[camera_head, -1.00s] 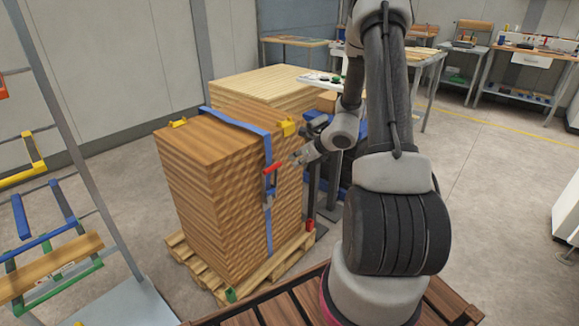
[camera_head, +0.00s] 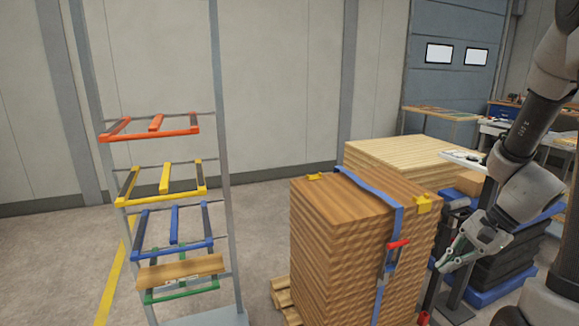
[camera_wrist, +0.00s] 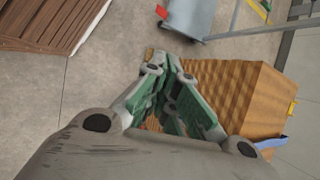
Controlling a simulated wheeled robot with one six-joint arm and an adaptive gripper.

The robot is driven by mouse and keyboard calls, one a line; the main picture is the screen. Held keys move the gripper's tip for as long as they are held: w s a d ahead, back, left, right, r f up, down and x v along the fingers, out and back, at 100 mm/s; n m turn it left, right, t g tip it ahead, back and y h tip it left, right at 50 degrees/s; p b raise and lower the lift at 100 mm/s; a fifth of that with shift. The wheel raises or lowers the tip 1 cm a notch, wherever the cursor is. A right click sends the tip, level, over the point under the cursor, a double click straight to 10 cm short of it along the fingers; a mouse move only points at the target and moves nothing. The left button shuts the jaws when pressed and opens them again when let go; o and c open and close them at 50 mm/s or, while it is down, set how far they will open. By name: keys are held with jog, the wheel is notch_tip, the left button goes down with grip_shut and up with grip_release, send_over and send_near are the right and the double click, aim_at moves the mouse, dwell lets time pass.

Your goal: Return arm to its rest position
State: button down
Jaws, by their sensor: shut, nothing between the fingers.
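My gripper (camera_head: 449,262) is at the right in the head view, beside the right side of a strapped stack of wooden boards (camera_head: 335,230). Its fingers are together and hold nothing. In the wrist view the gripper (camera_wrist: 172,66) shows green finger pads meeting at the tips, with the board stack (camera_wrist: 235,90) behind and to the right. A blue strap (camera_head: 390,262) with a red-handled buckle (camera_head: 397,245) runs over the stack. Yellow corner guards (camera_head: 423,203) sit on its top edges. Part of my arm is cut off at the right edge.
A rack (camera_head: 223,150) with red, yellow, blue and green shelves stands at left; a wooden board (camera_head: 180,271) lies on its lower part. A paler board stack (camera_head: 385,154) is behind. Dark crates on a blue base (camera_head: 490,292) stand behind my gripper. Floor left of the rack is clear.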

jog(key=s+r+n+t+h, duration=0.1)
jog(key=s+r+n+h, duration=0.2)
jog(key=s+r+n, duration=0.3)
jog(key=s+a+r+n+t+h, duration=0.1)
jog(key=s+r+n+h, duration=0.2)
jog(key=r, duration=0.9)
jog(key=s+n, duration=0.3)
jog(key=n, duration=0.1)
jog(key=shift+r+t, duration=0.3)
jog(key=shift+t, duration=0.1)
